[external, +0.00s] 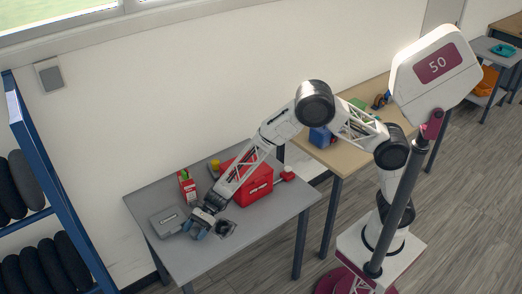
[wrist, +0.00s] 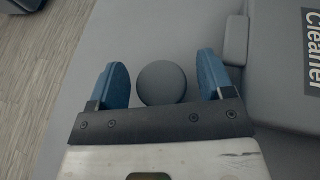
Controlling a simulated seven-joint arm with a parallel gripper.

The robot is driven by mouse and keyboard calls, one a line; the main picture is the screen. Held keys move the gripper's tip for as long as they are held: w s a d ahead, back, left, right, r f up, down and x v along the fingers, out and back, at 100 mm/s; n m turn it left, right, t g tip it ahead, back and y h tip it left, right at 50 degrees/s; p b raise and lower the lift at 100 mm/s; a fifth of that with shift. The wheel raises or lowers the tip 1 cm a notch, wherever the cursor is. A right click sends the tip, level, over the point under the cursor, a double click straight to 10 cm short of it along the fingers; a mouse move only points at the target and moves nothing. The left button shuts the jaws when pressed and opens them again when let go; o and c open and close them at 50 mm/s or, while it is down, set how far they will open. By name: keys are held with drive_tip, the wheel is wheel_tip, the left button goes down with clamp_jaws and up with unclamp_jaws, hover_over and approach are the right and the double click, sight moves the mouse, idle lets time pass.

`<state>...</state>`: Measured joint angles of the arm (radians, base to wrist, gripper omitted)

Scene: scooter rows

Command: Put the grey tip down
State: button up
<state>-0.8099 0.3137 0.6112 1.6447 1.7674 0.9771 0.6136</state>
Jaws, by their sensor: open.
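The grey tip, a dark grey round piece (wrist: 162,83), shows between my blue fingertips in the wrist view. My gripper (wrist: 165,85) is open, with a gap between the tip and each finger. The tip appears to be at the grey tabletop (wrist: 190,30), but its height is hard to tell. In the external view my gripper (external: 197,231) is low over the front part of the grey table (external: 255,226). The tip cannot be made out there.
A grey case marked "Cleaner" (external: 168,220) lies close beside my gripper; it also shows in the wrist view (wrist: 280,100). A red toolbox (external: 250,186), a red carton (external: 187,187) and a yellow item (external: 215,166) stand behind. A dark item (external: 226,229) lies beside the gripper.

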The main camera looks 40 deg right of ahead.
sight(193, 231)
drive_tip(key=shift+r, duration=0.2)
drive_tip(key=shift+w+d+r, duration=0.2)
drive_tip(key=shift+d, duration=0.35)
drive_tip(key=shift+v, duration=0.95)
wheel_tip(193, 231, up, 7)
